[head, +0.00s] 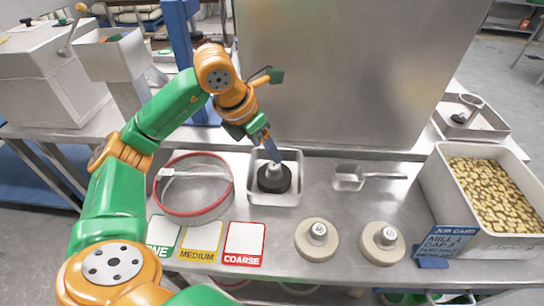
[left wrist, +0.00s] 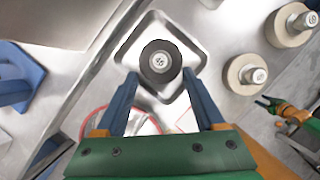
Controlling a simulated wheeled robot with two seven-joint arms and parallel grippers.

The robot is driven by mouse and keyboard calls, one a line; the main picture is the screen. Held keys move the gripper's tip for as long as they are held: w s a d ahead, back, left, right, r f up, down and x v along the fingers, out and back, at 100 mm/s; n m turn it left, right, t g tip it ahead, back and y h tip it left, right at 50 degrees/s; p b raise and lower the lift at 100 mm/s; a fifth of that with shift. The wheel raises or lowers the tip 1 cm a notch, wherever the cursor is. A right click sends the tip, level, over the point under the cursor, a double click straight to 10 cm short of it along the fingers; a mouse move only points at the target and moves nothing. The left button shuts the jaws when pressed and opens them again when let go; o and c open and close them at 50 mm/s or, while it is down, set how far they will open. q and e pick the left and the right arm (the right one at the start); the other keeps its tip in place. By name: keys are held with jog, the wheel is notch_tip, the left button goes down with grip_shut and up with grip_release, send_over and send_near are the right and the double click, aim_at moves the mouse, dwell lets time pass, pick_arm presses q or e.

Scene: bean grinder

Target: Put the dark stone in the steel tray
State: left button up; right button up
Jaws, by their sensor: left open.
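The dark stone (head: 274,180), a black disc with a metal knob on top, sits inside the square steel tray (head: 287,199) on the bench. In the left wrist view the dark stone (left wrist: 160,62) lies in the middle of the tray (left wrist: 150,20). My left gripper (head: 270,150) points down over the tray, close to the knob. In the left wrist view its two fingers (left wrist: 161,78) are spread apart, with the stone just beyond their tips and nothing held. What seems to be my right gripper (left wrist: 276,105) shows small at the right edge; its jaws are unclear.
A red-rimmed round sieve (head: 192,214) stands left of the tray, a metal scoop (head: 350,178) right. Two pale stones (head: 317,240) (head: 381,243) and coloured cards (head: 201,243) lie in front. A bin of beans (head: 490,190) stands at right; a steel panel (head: 350,75) rises behind.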

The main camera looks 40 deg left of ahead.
pick_arm(q)
jog(key=v, duration=0.4)
jog(key=shift+s+r, duration=0.1)
jog(key=shift+r, duration=0.15)
